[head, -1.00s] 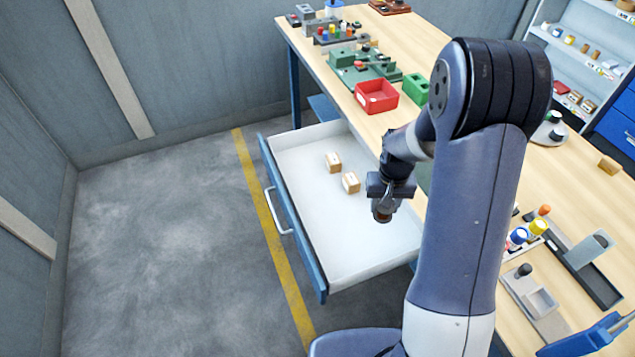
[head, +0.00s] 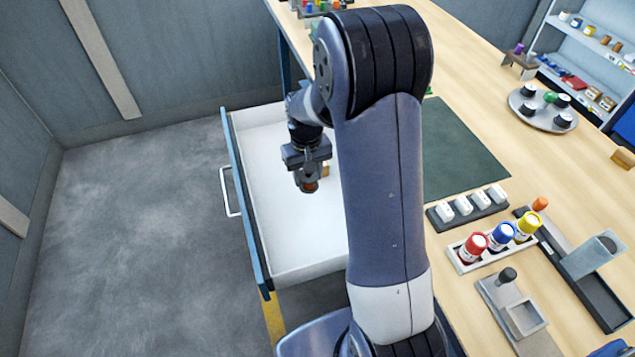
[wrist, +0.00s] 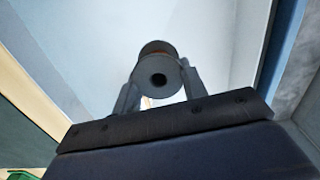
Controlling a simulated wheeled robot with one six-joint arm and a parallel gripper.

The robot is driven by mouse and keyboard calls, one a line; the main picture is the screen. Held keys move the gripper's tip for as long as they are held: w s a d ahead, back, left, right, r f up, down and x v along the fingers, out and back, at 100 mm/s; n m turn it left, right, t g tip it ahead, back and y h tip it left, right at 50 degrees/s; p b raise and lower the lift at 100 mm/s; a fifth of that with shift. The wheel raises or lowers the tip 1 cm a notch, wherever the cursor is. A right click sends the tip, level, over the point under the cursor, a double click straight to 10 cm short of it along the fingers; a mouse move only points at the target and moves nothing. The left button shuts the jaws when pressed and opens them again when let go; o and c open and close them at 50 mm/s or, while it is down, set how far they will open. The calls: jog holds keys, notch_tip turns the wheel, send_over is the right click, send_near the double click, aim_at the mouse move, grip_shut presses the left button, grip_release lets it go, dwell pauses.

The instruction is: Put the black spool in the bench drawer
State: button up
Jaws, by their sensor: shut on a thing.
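My gripper (head: 308,180) is shut on a dark spool (wrist: 158,76), held between its two fingers over the open bench drawer (head: 290,262). The drawer has a white inside and a blue front with a light handle, and is pulled well out. The spool appears above the drawer floor, but its height is hard to tell. My arm hides the right part of the drawer.
A small wooden block (head: 326,169) lies in the drawer, partly hidden. On the bench (head: 560,200) are a dark green mat (head: 460,150), a rack of red, blue and yellow bottles (head: 468,258) and a round tray (head: 548,121). The drawer's front half is clear.

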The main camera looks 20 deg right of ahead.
jog(key=s+f+n+b, duration=0.2)
jog(key=s+n+b, duration=0.3)
jog(key=s+b, duration=0.1)
send_over(315, 229)
notch_tip(315, 229, down, 5)
jog(key=shift+r, duration=0.15)
jog(key=shift+f, duration=2.2)
jog(key=shift+f, duration=0.15)
jog(key=o, duration=0.5)
jog(key=shift+b, duration=0.3)
jog(key=o, duration=0.5)
jog(key=shift+c, duration=0.2)
